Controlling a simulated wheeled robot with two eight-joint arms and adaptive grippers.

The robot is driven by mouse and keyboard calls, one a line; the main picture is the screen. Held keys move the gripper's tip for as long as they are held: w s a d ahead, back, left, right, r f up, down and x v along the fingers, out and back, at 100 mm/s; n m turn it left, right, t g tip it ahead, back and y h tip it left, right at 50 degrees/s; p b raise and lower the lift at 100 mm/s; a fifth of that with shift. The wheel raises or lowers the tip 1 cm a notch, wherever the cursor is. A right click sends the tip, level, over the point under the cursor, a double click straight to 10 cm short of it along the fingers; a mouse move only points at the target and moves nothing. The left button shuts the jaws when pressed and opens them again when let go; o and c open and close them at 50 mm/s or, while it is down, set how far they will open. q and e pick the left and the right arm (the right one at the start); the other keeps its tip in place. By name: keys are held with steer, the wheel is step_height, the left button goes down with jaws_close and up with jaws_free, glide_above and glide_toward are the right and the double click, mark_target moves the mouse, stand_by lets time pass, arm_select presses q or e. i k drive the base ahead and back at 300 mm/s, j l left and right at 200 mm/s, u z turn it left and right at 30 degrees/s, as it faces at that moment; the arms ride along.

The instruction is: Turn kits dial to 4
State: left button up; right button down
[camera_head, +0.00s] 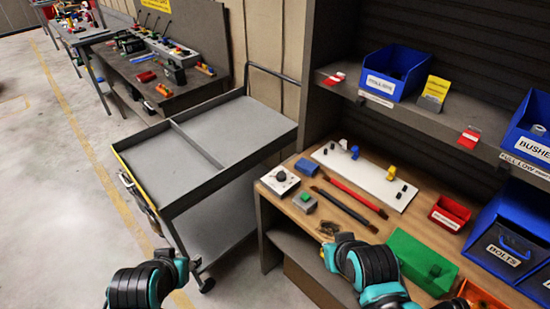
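A small white box with a dark round dial (281,177) sits at the front left corner of the wooden bench top. Its markings and the dial's setting are too small to read. My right gripper (328,229) is over the front of the bench, to the right of and nearer than the dial box, and apart from it. Its fingers are small and dark against the wood, so I cannot tell if they are open. My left gripper (178,262) is low beside the grey cart, far from the dial. Its finger state is unclear.
Beside the dial are a blue box (307,167) and a grey box with a green top (304,203). Red and black bars (349,197), a white board (366,176) and a green box (421,263) also lie on the bench. A grey cart (205,145) stands left.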

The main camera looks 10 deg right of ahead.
mark_target(281, 176)
steer(key=i+j, duration=0.15)
steer(key=i, duration=0.3)
steer(key=z, duration=0.4)
steer(key=i+j+z, duration=0.1)
steer(key=z, duration=0.7)
steer(key=j+z, duration=0.1)
steer(key=z, duration=0.3)
steer(key=i, duration=0.05)
